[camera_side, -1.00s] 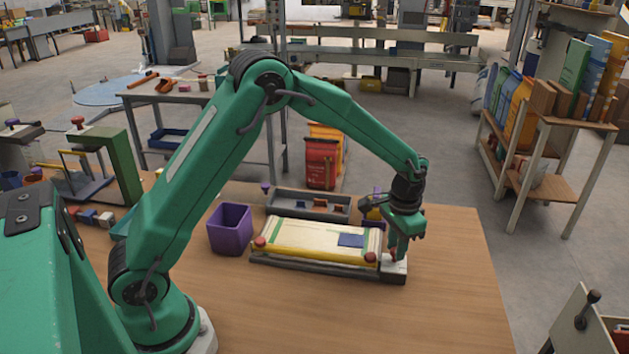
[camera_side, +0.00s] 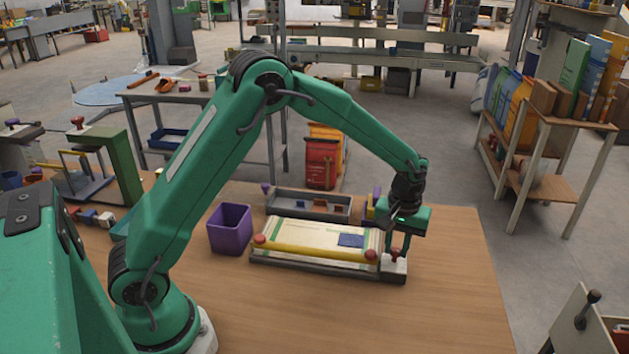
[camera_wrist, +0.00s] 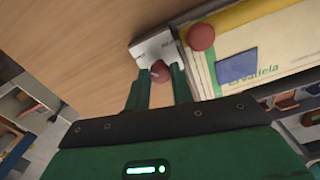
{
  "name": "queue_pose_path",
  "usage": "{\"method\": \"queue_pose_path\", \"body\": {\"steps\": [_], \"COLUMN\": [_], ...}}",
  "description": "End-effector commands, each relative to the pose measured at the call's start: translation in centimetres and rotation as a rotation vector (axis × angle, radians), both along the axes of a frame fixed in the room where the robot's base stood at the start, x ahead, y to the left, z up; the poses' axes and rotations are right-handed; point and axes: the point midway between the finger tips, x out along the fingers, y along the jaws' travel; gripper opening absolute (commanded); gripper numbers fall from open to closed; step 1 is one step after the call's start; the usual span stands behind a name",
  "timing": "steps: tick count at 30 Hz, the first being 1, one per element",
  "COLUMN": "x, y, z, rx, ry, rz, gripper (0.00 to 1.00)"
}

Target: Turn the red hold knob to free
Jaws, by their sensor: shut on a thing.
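The red hold knob (camera_side: 395,252) sits on a small white block (camera_side: 397,268) at the right end of the sack tray. My gripper (camera_side: 398,246) is over it, pointing down, with its fingers shut on the knob. In the wrist view the knob (camera_wrist: 160,72) lies between my two fingertips (camera_wrist: 158,80). A small pale mark shows at its left side. The white block (camera_wrist: 150,48) has dark lettering on it, too small to read surely.
A flat sack (camera_side: 318,236) with a blue patch lies left of the knob, under a yellow bar (camera_side: 315,249) with red ball ends (camera_side: 371,255). A purple bin (camera_side: 230,229) and a grey parts tray (camera_side: 290,204) stand nearby. The right front table is clear.

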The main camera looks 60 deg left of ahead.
Motion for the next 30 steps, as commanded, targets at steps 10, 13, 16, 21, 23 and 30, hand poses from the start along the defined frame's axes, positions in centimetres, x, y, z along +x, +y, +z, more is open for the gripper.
{"method": "queue_pose_path", "body": {"steps": [10,13,16,21,23,30], "x": [0.13,0.12,0.12,0.11,0.09,0.05], "y": [0.02,0.03,0.03,0.03,0.02,0.02], "z": [0.05,0.05,0.06,0.05,0.04,0.05], "rx": [0.0,0.0,0.0,-0.001,0.0,0.0], "ry": [-0.005,-0.005,-0.005,-0.004,-0.004,-0.001], "rz": [0.055,0.055,0.054,0.054,0.053,0.052], "gripper": [0.01,0.01,0.01,0.45,0.45,0.45]}}
